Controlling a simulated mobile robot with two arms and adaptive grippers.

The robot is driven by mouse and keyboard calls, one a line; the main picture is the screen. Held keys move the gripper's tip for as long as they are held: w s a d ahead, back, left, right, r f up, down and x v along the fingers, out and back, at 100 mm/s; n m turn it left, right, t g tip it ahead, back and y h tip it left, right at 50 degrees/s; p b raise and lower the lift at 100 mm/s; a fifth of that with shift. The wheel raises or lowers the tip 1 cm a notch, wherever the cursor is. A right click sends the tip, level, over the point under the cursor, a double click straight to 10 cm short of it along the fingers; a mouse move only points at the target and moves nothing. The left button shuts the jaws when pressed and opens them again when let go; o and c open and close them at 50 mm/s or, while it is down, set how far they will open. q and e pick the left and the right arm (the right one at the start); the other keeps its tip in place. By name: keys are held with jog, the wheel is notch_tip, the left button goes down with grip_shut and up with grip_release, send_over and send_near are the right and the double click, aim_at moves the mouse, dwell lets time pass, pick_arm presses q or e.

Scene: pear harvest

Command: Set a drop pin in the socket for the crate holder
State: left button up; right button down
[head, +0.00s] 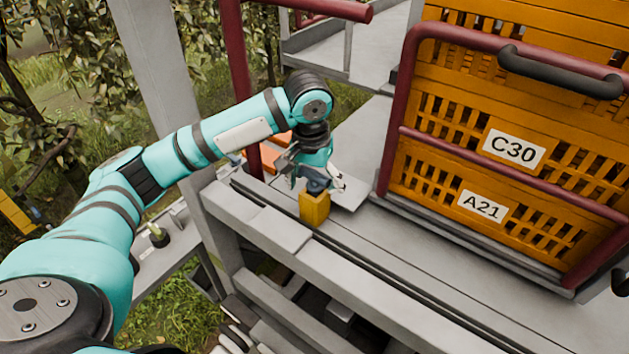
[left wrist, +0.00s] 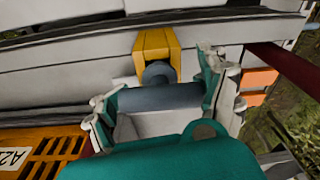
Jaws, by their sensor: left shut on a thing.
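My left gripper (head: 319,177) is shut on a drop pin, a dark blue-grey piece (head: 317,187). It is right above the yellow socket (head: 314,208) on the grey deck rail. In the left wrist view the pin's grey-blue bar (left wrist: 160,97) lies between the fingers, and a round dark end (left wrist: 158,73) shows against the yellow socket (left wrist: 152,42). The pin's lower end is hidden, so I cannot tell how far it sits in the socket. My right gripper is not in view.
Stacked orange crates (head: 455,140) labelled C30 and A21 stand right of the socket behind a dark red rail frame (head: 392,130). A dark red post (head: 237,75) rises close behind my left forearm. The grey deck (head: 430,265) in front of the crates is clear.

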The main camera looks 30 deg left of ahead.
pick_arm(q)
jog(key=o, duration=1.2)
jog(key=shift+r, duration=0.15)
jog(key=shift+r, duration=3.4)
